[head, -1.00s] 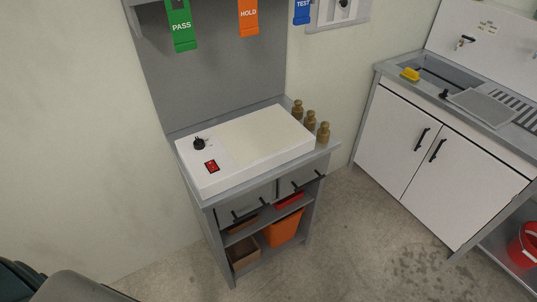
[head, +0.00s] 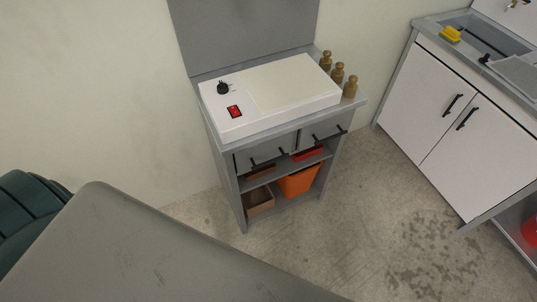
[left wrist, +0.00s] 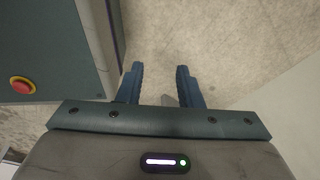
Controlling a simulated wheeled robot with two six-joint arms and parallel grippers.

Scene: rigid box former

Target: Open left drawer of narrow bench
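The narrow grey bench (head: 215,143) stands against the wall near the middle of the head view. Its left drawer (head: 248,161) has a dark bar handle (head: 269,161) and looks shut. The right drawer (head: 313,135) beside it also looks shut, with its own dark handle. My left gripper (left wrist: 158,70) shows in the left wrist view with its two blue fingers apart and nothing between them, above bare floor. In the head view its fingers are out of sight. My right gripper is not in view.
A white box with a knob and red switch (head: 235,111) and brass weights (head: 338,75) sit on the bench top. Below are an orange bin (head: 299,182) and a cardboard box (head: 259,201). A white sink cabinet (head: 428,107) stands right. Floor in front is clear.

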